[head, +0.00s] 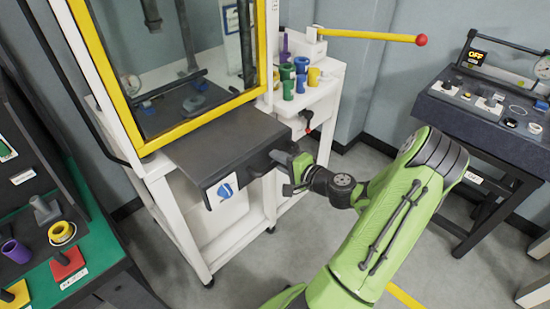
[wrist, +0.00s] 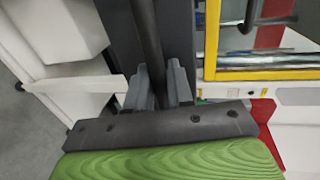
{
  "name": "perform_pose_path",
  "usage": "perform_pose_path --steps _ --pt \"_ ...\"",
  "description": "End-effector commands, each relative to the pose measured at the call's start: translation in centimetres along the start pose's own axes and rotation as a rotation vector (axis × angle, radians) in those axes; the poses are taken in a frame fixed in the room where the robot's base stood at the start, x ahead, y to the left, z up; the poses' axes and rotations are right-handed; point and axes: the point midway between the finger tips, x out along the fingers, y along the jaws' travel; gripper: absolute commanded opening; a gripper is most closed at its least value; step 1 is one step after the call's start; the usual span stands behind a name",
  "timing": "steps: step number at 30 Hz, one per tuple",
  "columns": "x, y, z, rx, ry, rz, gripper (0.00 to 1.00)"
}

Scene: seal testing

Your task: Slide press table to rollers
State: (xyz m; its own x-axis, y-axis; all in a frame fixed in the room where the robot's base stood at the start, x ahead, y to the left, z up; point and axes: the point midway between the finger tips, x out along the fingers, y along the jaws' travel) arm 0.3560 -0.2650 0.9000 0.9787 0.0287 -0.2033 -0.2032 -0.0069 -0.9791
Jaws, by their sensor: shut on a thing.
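The press table (head: 222,142) is a dark grey slab that sticks out from the front of the white press frame, below its yellow-edged window. In the wrist view the two grey fingers (wrist: 160,85) stand on either side of the dark handle bar (wrist: 147,35). The rollers cannot be made out in either view.
A white side stand (head: 325,85) with coloured cylinders and a yellow lever with a red knob (head: 421,40) is right of the press. A dark gauge bench (head: 480,120) stands farther right. A green bench (head: 85,250) is at left. Open floor lies in front of the press.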

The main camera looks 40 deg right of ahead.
Motion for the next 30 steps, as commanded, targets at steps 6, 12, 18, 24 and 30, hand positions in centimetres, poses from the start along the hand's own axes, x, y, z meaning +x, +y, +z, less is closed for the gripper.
perform_pose_path --steps 6,12,18,24,30 --pt "-0.3 -0.1 0.0 -0.001 0.003 -0.004 0.00" --pt "-0.3 -0.1 -0.1 -0.001 0.003 -0.004 0.26" --pt "-0.3 -0.1 0.0 -0.001 0.002 -0.005 0.38" --pt "-0.7 -0.1 0.0 -0.001 0.002 -0.004 0.38" --pt "-4.7 -0.2 -0.2 0.002 0.008 -0.002 0.38"
